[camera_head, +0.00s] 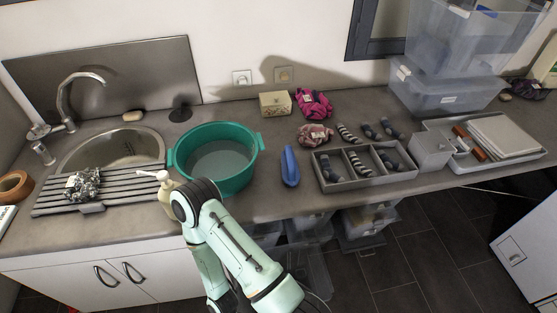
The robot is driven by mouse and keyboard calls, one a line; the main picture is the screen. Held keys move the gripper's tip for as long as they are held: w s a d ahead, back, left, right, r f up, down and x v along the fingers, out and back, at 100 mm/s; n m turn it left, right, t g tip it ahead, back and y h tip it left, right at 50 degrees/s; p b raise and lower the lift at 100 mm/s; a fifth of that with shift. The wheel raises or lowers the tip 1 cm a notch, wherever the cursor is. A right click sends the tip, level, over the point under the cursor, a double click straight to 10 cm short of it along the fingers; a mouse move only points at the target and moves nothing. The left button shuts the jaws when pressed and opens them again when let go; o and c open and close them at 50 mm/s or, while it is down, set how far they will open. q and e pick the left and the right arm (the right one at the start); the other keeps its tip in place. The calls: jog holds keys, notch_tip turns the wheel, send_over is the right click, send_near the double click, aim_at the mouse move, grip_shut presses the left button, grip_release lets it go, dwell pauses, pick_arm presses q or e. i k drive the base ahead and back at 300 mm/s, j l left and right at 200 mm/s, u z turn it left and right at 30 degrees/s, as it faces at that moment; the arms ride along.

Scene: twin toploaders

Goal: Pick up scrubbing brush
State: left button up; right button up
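A blue object (290,166), which looks like the scrubbing brush, lies on the grey counter (270,205) just right of the teal basin. It lies lengthwise from front to back, and its bristles cannot be made out. One mint-green arm of mine rises from the bottom of the picture, bends at a dark joint in front of the basin and goes back down. Neither gripper shows. Nothing touches the blue object.
The teal basin (184,160) holds water. A pump bottle (163,178) stands beside my arm joint. A divided grey tray (324,185) with rolled socks lies right of the blue object. A sink (90,151) is at left. Some counter in front of the blue object is clear.

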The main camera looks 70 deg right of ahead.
aim_at(290, 172)
jog(key=k+l+u, duration=0.5)
jog(key=k+u, duration=0.2)
jog(key=k, duration=0.15)
jog(key=k+l+u, duration=0.1)
jog(key=k, duration=0.4)
jog(key=k+l+u, duration=0.1)
jog(key=k, duration=0.4)
